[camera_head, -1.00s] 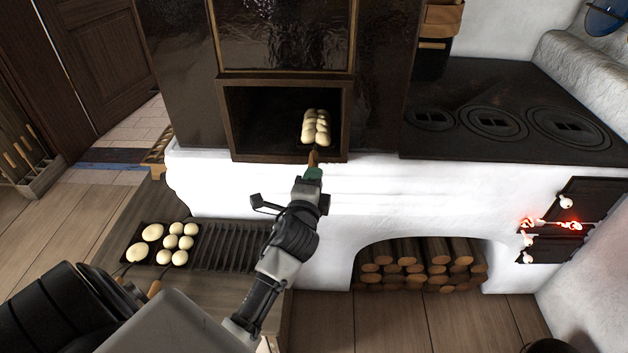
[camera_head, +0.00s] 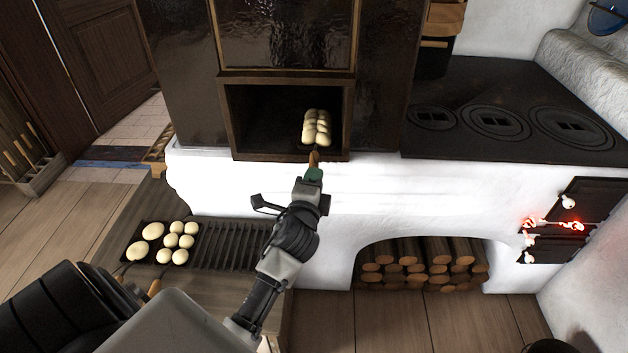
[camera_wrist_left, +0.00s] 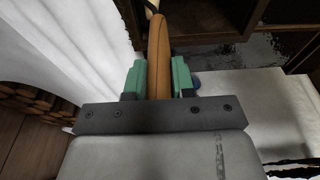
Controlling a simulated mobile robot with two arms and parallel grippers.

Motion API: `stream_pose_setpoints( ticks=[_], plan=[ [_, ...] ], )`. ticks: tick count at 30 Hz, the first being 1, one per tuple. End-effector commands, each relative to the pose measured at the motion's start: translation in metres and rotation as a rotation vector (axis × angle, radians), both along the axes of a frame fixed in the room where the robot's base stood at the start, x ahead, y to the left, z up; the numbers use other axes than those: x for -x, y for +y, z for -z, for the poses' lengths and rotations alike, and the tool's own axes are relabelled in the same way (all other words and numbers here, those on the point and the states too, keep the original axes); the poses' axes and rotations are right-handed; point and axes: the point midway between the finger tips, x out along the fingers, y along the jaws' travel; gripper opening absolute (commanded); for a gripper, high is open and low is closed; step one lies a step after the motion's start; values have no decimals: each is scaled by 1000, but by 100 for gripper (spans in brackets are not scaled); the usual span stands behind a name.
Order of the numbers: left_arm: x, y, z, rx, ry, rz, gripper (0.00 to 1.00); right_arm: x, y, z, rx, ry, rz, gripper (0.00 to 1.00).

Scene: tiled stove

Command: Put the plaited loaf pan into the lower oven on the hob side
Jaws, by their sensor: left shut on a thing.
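The plaited loaf pan (camera_head: 317,128) lies inside the open lower oven (camera_head: 262,118), toward the right side of the opening. The pale plaited loaf covers most of the pan. Its wooden handle (camera_head: 314,158) sticks out over the oven's front edge. My left gripper (camera_head: 314,174) is shut on this handle, just outside the opening. In the left wrist view the handle (camera_wrist_left: 159,50) runs between the two green fingertips, and the pan itself is out of that picture. My right gripper is not in view.
The hob (camera_head: 495,110) is at the right. Glowing firebox doors (camera_head: 555,228) are low right. Stacked logs (camera_head: 420,265) fill the arch below.

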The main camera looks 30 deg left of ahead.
Motion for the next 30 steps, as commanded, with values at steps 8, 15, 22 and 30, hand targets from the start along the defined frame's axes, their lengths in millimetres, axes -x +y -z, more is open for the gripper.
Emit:
stream_pose_setpoints(
  ticks=[8, 15, 22, 30],
  plan=[
    [0, 0, 0, 0, 0, 0, 30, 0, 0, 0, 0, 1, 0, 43],
    [0, 0, 1, 0, 1, 0, 54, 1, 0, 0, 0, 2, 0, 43],
    [3, -1, 3, 3, 5, -1, 54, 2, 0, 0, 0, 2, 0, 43],
    [42, -17, 3, 4, 6, 0, 54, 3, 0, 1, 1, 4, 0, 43]
  ],
)
